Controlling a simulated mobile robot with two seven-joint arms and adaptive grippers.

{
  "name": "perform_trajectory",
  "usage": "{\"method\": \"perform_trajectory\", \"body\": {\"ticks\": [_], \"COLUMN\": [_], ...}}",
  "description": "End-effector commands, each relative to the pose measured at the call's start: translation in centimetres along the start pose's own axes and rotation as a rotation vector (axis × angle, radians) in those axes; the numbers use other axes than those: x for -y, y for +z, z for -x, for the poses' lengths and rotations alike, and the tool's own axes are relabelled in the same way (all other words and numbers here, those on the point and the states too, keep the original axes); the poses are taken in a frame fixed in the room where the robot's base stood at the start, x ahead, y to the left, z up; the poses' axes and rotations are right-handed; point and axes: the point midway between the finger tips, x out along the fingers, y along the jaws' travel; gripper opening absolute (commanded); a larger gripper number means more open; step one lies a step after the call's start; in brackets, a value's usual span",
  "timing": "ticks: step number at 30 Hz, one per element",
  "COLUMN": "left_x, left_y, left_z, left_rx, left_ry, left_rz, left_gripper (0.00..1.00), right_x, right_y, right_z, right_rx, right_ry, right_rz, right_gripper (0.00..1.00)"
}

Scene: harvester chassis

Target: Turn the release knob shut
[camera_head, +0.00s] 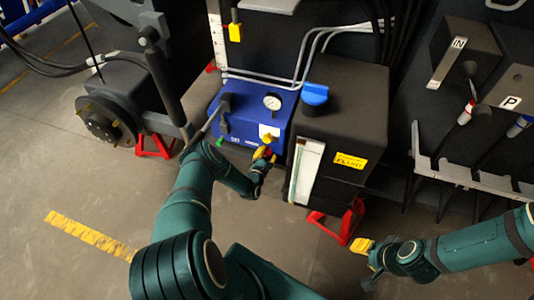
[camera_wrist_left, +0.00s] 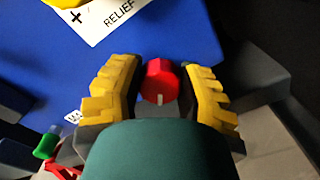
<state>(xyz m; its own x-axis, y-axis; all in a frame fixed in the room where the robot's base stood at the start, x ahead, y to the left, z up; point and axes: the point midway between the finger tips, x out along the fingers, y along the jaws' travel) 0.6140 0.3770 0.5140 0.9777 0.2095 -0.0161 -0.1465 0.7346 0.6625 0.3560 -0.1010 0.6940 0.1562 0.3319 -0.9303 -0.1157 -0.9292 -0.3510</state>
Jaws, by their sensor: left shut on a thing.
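The red release knob (camera_wrist_left: 160,72) sits at the edge of the blue pump unit (camera_wrist_left: 170,35), with a white mark on its lower side in the left wrist view. The yellow-padded fingers of my left gripper (camera_wrist_left: 160,95) are on both sides of it and shut on it. In the head view my left gripper (camera_head: 264,156) is at the front right corner of the blue pump unit (camera_head: 240,108) and mostly hides the knob. A label reading RELIEF (camera_wrist_left: 118,22) lies just above the knob. My right gripper (camera_head: 368,262) is at the lower right, away from the pump; its opening is unclear.
A dark fluid tank (camera_head: 340,115) with a blue cap stands right beside the pump. The pump has a gauge (camera_head: 272,101), a lever and a green fitting (camera_head: 220,142). Red stands (camera_head: 340,220) are below the tank. A grey rack (camera_head: 465,160) is at right.

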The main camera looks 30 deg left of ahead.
Motion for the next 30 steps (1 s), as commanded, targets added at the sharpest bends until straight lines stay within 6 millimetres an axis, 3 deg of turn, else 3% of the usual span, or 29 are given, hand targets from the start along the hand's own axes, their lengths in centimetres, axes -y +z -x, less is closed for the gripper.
{"method": "perform_trajectory", "body": {"ticks": [30], "left_x": [0.11], "left_y": [0.07], "left_z": [-0.15], "left_rx": [-0.026], "left_ry": [-0.002], "left_rz": [-0.966], "left_gripper": [0.01], "right_x": [0.00], "right_y": [0.00], "right_z": [0.00], "right_rx": [0.000], "right_ry": [0.000], "right_rz": [0.000], "right_gripper": [0.47]}}
